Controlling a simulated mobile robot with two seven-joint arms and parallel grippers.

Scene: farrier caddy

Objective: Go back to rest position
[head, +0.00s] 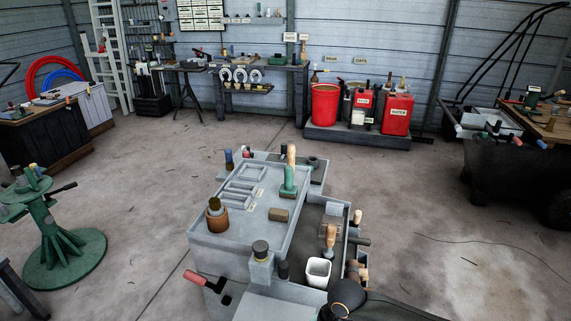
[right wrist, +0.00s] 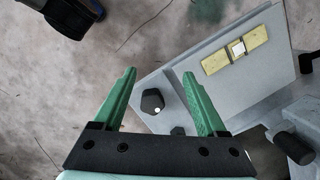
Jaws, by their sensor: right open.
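The grey farrier caddy (head: 235,250) stands in the lower middle of the head view. On it are a brown pot (head: 217,217), a green tool with a wooden handle (head: 289,186), a brown block (head: 279,214) and a white cup (head: 318,272). My right gripper (right wrist: 159,73) shows in the right wrist view with its green fingers spread and nothing between them. A grey panel (right wrist: 240,95) with a yellow plate (right wrist: 235,50) and a dark knob (right wrist: 152,101) lies beyond the fingers. My left gripper is not in view.
A green stand (head: 62,250) is at the left. Red cans (head: 396,115) and a red bucket (head: 325,104) stand on a low platform at the back. A dark cart (head: 510,175) is at the right. Concrete floor around the caddy is mostly clear.

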